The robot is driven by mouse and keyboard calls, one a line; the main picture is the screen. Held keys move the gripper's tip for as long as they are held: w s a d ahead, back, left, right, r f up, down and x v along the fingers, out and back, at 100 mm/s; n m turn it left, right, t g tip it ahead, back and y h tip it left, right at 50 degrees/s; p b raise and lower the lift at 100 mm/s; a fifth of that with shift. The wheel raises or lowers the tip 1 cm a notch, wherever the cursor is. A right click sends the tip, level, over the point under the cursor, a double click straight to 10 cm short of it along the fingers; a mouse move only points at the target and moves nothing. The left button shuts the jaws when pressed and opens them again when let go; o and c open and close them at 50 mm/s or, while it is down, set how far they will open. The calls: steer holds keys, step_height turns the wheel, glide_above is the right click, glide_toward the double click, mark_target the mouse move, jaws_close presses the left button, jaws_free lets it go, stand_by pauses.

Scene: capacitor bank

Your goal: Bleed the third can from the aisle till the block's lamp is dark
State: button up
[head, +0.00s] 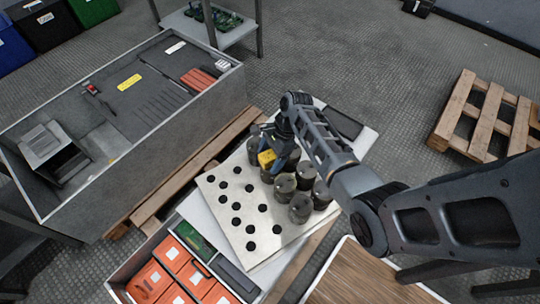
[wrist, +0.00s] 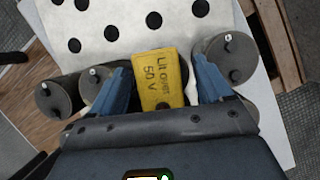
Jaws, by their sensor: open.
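A yellow block (wrist: 160,75) printed "Lit over 50 V" stands between the two blue fingers of my gripper (wrist: 163,68) in the wrist view. My gripper is open, with a gap visible on each side of the block. In the head view the block (head: 266,158) shows beside my gripper (head: 274,146), among the cans. Grey cans with small top terminals stand around it, such as one (wrist: 230,52) at right and one (wrist: 57,97) at left in the wrist view, and one (head: 300,208) in the head view. I cannot tell whether the block's lamp is lit. My gripper hides what is under the block.
The white plate (head: 235,235) has several dark holes left of the cans. A grey bench tray (head: 130,120) holds a yellow label and red parts. An orange-filled box (head: 170,255) lies in front. A pallet (head: 490,118) stands at right, with bare floor (head: 350,50) behind.

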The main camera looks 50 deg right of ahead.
steer(key=p+v, duration=0.1)
steer(key=v, duration=0.6)
steer(key=shift+d+r, duration=0.2)
steer(key=shift+r, duration=0.15)
steer(key=shift+s, duration=0.1)
